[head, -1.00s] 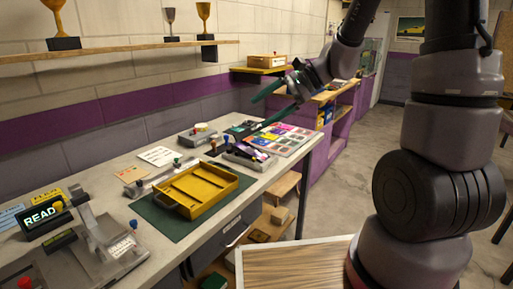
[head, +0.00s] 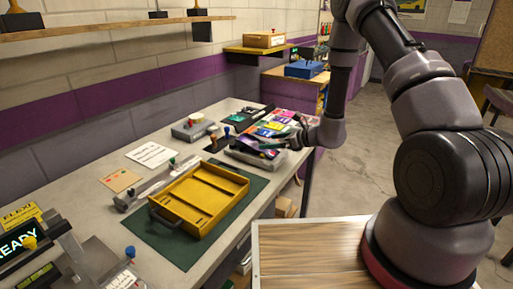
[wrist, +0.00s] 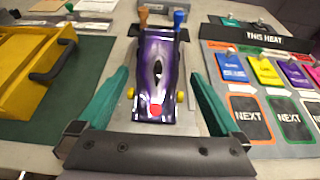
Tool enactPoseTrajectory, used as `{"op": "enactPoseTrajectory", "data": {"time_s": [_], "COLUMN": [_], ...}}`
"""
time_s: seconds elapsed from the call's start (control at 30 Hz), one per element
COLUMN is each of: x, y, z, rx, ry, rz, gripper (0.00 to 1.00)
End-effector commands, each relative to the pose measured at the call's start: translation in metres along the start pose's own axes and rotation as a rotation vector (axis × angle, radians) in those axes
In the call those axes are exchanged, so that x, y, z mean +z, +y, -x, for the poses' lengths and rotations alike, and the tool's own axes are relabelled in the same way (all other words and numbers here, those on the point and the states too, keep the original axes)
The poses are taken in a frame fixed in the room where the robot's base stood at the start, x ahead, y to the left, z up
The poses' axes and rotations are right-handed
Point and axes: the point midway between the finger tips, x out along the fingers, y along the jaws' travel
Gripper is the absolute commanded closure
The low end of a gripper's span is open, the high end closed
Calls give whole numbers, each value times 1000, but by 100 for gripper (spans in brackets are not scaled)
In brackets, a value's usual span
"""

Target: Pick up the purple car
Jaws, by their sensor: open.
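The purple car (wrist: 157,62) lies lengthwise in the middle of the wrist view, on a grey block, with a red tip toward me and yellow wheels. My gripper (wrist: 160,80) is open, with one green finger on each side of the car and gaps between fingers and car. I cannot tell how far the fingertips are above the block. In the head view my gripper (head: 272,146) is low over the grey block at the far end of the bench, and the car there is mostly hidden.
A yellow tray (head: 160,199) stands on a green mat (head: 180,248) left of the gripper. An orange and a blue peg (wrist: 180,18) stand just beyond the car. A board with coloured cards (wrist: 251,117) lies to the right.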

Motion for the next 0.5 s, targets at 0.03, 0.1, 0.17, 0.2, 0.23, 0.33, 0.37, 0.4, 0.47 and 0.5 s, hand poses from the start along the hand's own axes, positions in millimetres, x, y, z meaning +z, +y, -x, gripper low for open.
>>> {"op": "enactPoseTrajectory", "data": {"time_s": [0.03, 0.1, 0.17, 0.2, 0.23, 0.33, 0.37, 0.4, 0.47, 0.5], "x": [-1, 0, 0, 0, 0, -1, -1, -1, -2, -2], "y": [0, 1, 0, 0, 0, 2, 3, 3, 4, 3], "z": [-8, -17, -21, -23, -25, -36, -41, -47, -56, -62], "rx": [1, 3, 1, 1, 1, 3, 4, 3, 4, 3], "ry": [0, 1, 1, 0, 0, 0, 0, 0, 1, 0], "rz": [0, 2, 1, 1, 1, 1, 0, 1, 2, 2], "gripper": [0, 0, 0, 0, 0, 0, 0, 0, 0, 0]}}
